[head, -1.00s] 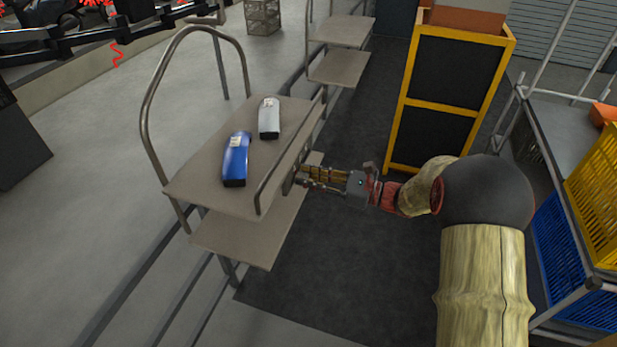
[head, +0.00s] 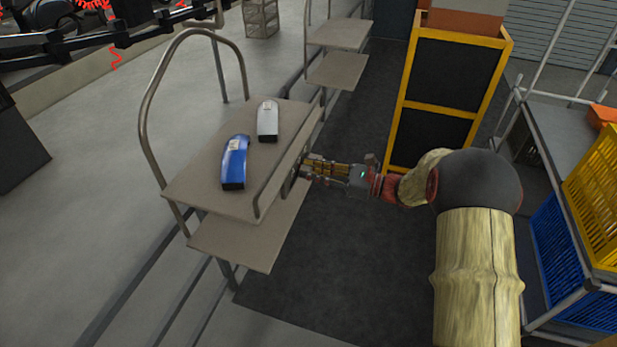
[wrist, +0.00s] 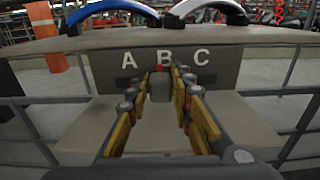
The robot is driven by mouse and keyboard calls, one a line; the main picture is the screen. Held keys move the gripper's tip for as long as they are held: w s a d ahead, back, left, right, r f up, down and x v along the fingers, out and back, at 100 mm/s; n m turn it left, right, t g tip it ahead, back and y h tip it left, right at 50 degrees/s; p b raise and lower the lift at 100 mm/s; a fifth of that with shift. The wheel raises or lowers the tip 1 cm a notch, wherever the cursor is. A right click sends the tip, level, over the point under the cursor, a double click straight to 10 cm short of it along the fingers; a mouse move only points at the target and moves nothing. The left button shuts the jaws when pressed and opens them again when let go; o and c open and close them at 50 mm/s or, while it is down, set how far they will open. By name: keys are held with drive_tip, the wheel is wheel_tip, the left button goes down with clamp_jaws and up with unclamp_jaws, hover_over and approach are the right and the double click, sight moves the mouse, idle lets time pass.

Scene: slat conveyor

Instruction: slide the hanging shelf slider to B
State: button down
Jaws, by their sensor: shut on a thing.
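The hanging shelf (head: 225,196) has a front panel lettered A (wrist: 128,60), B (wrist: 165,57) and C (wrist: 201,57) in the wrist view. A grey slider knob (wrist: 160,88) sits in front of the panel, with a small red mark (wrist: 159,68) above it, just below and slightly left of the B. My gripper (head: 304,166) is at the shelf's right side in the head view. Its yellow-sided fingers (wrist: 160,78) are shut on the slider knob from both sides.
A blue device (head: 235,162) and a white-grey device (head: 268,121) lie on the shelf top. A lower board (head: 255,250) hangs below. A yellow-framed black cabinet (head: 450,85) stands behind my arm, and blue (head: 570,250) and yellow crates (head: 602,190) stand at right.

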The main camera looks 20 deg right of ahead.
drive_tip(key=shift+w+d, duration=0.3)
drive_tip(key=shift+w, duration=0.1)
drive_tip(key=c, duration=1.6)
unclamp_jaws()
drive_tip(key=shift+o, duration=0.2)
drive_tip(key=shift+s, duration=0.1)
drive_tip(key=v, duration=1.1)
drive_tip(key=shift+s+d, duration=0.2)
drive_tip(key=shift+d, duration=0.15)
